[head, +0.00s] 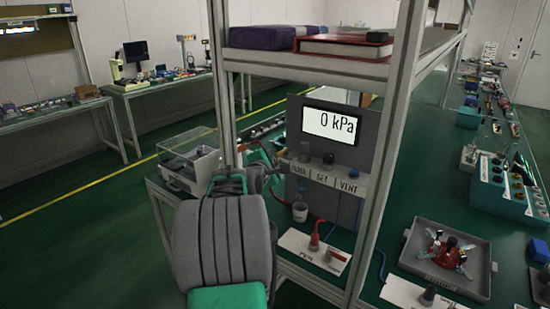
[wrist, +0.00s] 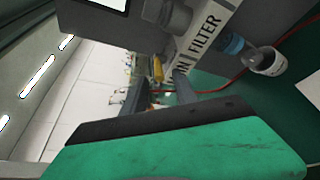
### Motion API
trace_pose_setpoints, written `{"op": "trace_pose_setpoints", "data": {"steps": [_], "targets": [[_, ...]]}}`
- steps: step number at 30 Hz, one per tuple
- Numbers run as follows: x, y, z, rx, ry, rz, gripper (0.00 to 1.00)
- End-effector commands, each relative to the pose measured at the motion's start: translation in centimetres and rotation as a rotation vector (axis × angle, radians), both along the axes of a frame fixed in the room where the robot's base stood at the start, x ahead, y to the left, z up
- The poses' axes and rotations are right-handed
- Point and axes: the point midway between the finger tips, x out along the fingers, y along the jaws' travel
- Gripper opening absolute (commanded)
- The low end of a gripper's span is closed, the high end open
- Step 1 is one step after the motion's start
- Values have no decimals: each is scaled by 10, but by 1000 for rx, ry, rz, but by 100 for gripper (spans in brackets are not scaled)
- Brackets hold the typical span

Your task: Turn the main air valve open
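The grey panel (head: 285,125) carries a row of knobs under a lit display (head: 330,124) reading 0 kPa. The main valve knob (head: 304,151) is at the left of the row, above a label that seems to read MAIN. My gripper (head: 277,168) is just left of the panel, near this knob and apart from it. In the wrist view a grey knob (wrist: 168,14) sits at the top, beside a label strip ending in FILTER. The knob's exact angle is hard to tell.
A blue filter bowl (wrist: 235,45) and a white cup (wrist: 272,62) are by the panel; the cup (head: 300,211) also shows in the head view. Metal frame posts (head: 385,150) and a shelf (head: 310,55) surround the panel. A grey tray (head: 450,250) lies to the right.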

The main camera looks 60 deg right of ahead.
Motion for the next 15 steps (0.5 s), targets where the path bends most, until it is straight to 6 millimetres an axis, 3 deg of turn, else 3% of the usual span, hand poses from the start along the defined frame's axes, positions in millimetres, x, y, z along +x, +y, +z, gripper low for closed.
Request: {"op": "trace_pose_setpoints", "data": {"steps": [4, 11, 15], "targets": [[3, -14, -3, 1, -2, 2, 34], [4, -16, -3, 0, -4, 2, 34], [4, -16, -3, 0, -4, 2, 24]]}}
